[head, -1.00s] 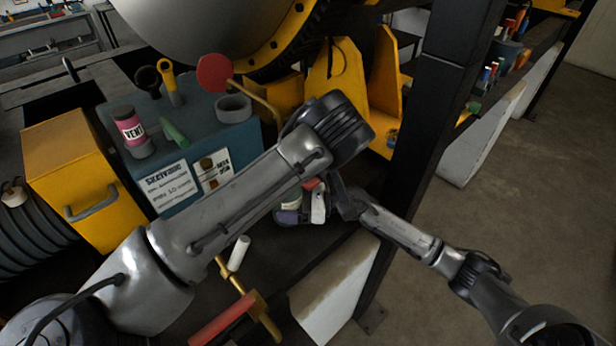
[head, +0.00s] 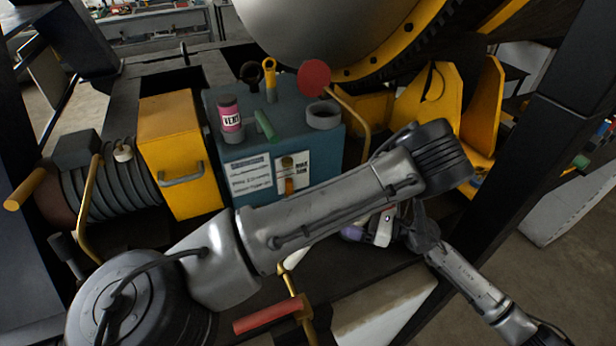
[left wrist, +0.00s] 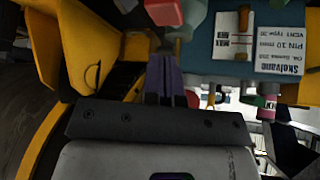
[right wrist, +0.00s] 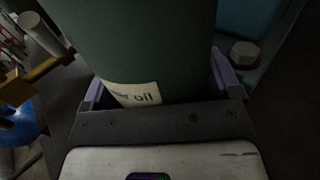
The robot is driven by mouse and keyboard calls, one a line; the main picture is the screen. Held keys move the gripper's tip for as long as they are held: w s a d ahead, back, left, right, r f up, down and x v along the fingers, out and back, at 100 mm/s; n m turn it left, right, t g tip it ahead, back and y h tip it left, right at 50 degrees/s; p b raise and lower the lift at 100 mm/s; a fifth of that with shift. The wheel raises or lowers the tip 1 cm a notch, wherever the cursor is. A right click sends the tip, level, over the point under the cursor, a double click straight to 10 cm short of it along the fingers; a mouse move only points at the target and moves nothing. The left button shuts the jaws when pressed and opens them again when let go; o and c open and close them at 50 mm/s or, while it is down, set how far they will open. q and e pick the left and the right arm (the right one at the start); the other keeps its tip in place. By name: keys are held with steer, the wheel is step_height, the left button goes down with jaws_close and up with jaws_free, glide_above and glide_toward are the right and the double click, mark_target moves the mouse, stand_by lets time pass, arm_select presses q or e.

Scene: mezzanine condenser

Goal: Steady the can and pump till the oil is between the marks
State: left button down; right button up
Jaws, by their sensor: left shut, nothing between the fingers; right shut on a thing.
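The teal oil tank (head: 330,150) stands upright, with a sight gauge (head: 288,175) beside MAX and MIN lettering on its front. Orange shows in the lower gauge, but I cannot read the level against the marks. A dark green can with an oil label (right wrist: 130,94) fills the right wrist view, between the fingers of my right gripper (right wrist: 165,88). My left arm hides most of that grip in the head view. A red-handled lever (head: 267,315) is low in front.
A red disc (head: 314,77) on a brass rod rises behind. A yellow box (head: 175,150) stands left. A black post (head: 530,140) is at right.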

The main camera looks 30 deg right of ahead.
arm_select(q)
steer(key=s+a+r, duration=0.1)
steer(key=s+a, duration=0.1)
steer(key=s, duration=0.2)
steer(key=shift+w+x, duration=0.25)
steer(key=shift+x, duration=3.1)
steer(key=shift+r, duration=0.1)
steer(key=shift+f, duration=0.95)
steer(key=shift+w+r, duration=0.1)
steer(key=shift+r, duration=0.05)
steer(key=shift+r, duration=2.9)
